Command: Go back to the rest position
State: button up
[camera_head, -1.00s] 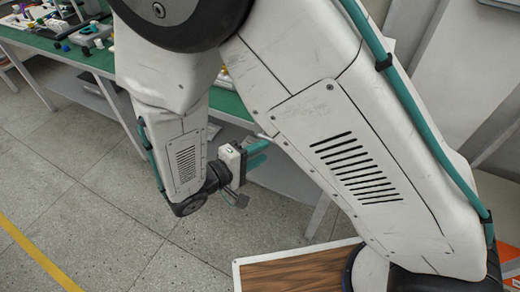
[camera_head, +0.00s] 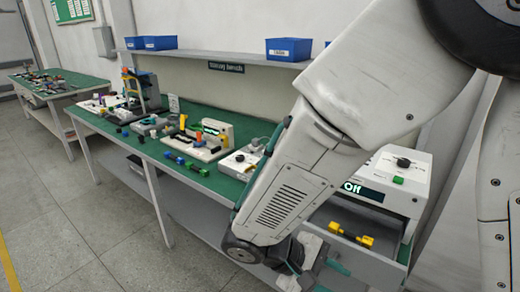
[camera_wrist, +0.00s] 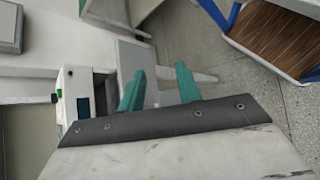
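My gripper (camera_wrist: 160,70) shows in the wrist view as two teal fingers standing apart with nothing between them. In the head view my gripper (camera_head: 332,275) is low in the picture at the end of my bent arm, partly cut off by the bottom edge. It is in front of the workbench (camera_head: 210,190), near the white machine (camera_head: 402,172) marked "Off". My arm covers part of the bench.
Several fixtures and small parts stand on the green bench top. A yellow part (camera_head: 350,235) lies at the machine's lower opening. Blue bins (camera_head: 289,49) sit on the shelf. A second table (camera_head: 60,85) stands far left. The floor (camera_head: 70,230) at left is clear.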

jog(key=s+d+r+m+t+y, duration=0.1)
jog(key=s+d+r+m+y, duration=0.3)
jog(key=r, duration=0.4)
jog(key=s+d+r+m+t+y, duration=0.1)
jog(key=s+d+r+m+y, duration=0.3)
jog(key=d+r+y, duration=0.3)
jog(key=shift+d+r, duration=0.5)
jog(key=shift+r, duration=0.15)
